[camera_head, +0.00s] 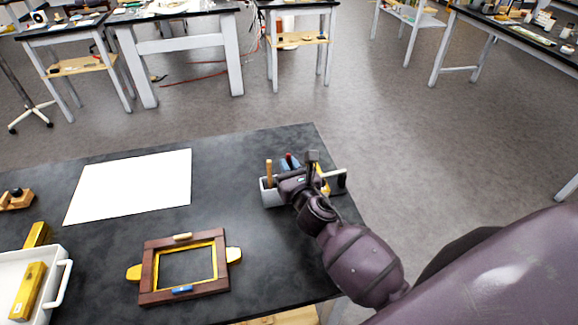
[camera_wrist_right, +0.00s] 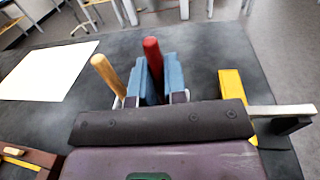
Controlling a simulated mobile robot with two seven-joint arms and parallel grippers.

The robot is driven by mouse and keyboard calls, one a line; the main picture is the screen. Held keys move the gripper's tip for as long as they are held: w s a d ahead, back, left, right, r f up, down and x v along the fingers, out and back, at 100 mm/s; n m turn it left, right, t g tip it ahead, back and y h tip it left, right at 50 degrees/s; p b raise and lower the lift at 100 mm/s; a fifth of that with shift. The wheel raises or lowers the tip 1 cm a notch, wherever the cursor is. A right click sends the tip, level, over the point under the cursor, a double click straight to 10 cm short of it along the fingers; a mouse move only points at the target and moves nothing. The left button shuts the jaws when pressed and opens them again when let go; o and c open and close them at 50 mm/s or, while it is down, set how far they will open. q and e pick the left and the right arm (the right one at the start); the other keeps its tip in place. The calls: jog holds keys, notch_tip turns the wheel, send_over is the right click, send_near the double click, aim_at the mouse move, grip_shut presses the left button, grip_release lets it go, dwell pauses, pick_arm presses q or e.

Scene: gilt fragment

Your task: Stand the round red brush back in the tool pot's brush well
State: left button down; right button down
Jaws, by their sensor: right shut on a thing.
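The round red brush shows as a red handle (camera_wrist_right: 153,58) standing up between the blue fingers of my right gripper (camera_wrist_right: 158,78) in the wrist view. The gripper is shut on it. In the head view the right gripper (camera_head: 290,164) is at the tool pot (camera_head: 268,196), a pale grey box near the table's right edge, and the red tip shows between the fingers. A wooden handle (camera_head: 268,170) stands at the pot's left end and also shows in the wrist view (camera_wrist_right: 107,74). The brush's lower end and the brush well are hidden by my gripper and wrist. My left gripper is out of view.
A yellow object (camera_wrist_right: 232,88) and a pale bar with a dark end (camera_wrist_right: 282,111) are right of the gripper. A white sheet (camera_head: 135,185), a wooden frame (camera_head: 156,270) and a white tray (camera_head: 58,282) lie left. Bare table separates frame and pot.

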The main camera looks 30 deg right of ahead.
jog(key=c, duration=1.2)
grip_release()
jog(key=shift+f, duration=0.1)
jog(key=shift+o, duration=0.2)
jog(key=shift+r, duration=0.25)
jog(key=s+a, duration=0.1)
jog(key=s, duration=1.1)
jog(key=shift+a+b, duration=0.2)
jog(key=shift+b, duration=0.15)
